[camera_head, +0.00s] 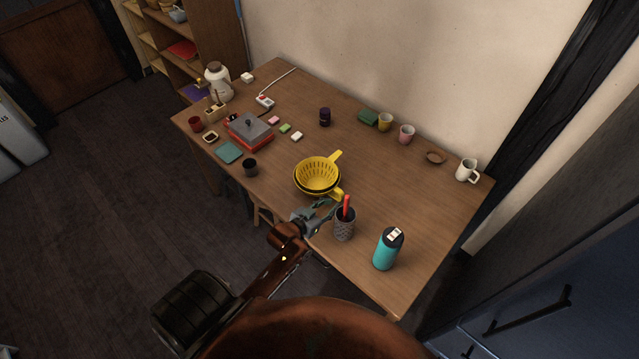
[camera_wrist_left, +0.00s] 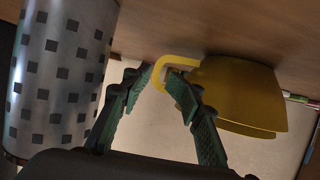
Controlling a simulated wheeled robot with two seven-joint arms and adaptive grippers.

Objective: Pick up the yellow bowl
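The yellow bowl (camera_head: 304,184) is a perforated, colander-like bowl with looped handles. It sits on the wooden table near the front edge, in the middle of the head view. My left gripper (camera_head: 326,207) is at the bowl's near handle. In the left wrist view the bowl (camera_wrist_left: 240,92) is at the right, and its handle reaches between the green fingertips of my left gripper (camera_wrist_left: 161,76). The fingers stand apart, one on each side of the handle's outer bar, with a small gap showing. My right gripper is not in view.
A patterned grey holder (camera_head: 344,226) with a red item stands close beside my left gripper; it also fills the left of the wrist view (camera_wrist_left: 60,75). A teal bottle (camera_head: 387,250) stands to its right. A dark cup (camera_head: 250,168) is left of the bowl.

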